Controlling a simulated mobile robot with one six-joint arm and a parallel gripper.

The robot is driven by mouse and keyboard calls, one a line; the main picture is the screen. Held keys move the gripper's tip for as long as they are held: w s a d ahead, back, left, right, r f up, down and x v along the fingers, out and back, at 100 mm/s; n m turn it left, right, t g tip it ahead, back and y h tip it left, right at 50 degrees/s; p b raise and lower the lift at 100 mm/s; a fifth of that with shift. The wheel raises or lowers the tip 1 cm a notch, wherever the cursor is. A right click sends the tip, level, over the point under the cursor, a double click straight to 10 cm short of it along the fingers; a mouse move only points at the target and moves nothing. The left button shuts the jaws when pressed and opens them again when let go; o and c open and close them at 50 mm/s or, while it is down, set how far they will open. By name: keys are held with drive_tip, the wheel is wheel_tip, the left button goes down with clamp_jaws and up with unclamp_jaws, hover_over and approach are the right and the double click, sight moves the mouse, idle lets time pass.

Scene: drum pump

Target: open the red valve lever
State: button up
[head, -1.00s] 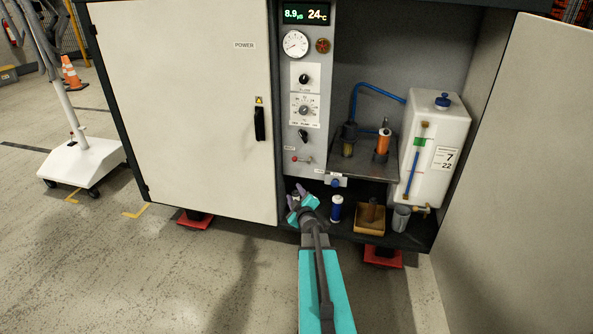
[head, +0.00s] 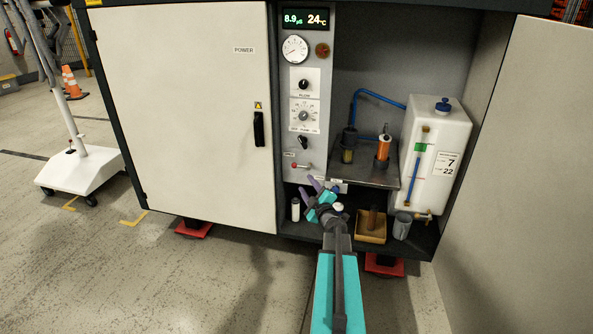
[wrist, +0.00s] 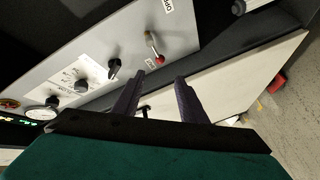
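The red valve lever (head: 297,165) is a small lever with a red end and a metal stem, low on the grey control panel. In the wrist view the red lever (wrist: 159,59) lies ahead of the fingertips, with its brass-coloured stem going up in the picture. My gripper (head: 322,186) is just below and right of the lever in the head view, apart from it. In the wrist view my gripper (wrist: 159,78) shows two purple fingers spread apart with nothing between them.
Black knobs (head: 303,142) and a gauge (head: 295,48) sit above the lever. A shelf with an orange cylinder (head: 383,148) and a white tank (head: 432,155) stand to the right. A white cylinder (head: 295,209) and a tan bin (head: 370,228) stand below. The left cabinet door (head: 185,120) is closed.

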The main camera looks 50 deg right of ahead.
sight(295, 167)
drive_tip(key=shift+b+x, duration=0.9)
drive_tip(key=shift+x, duration=5.7)
clamp_jaws()
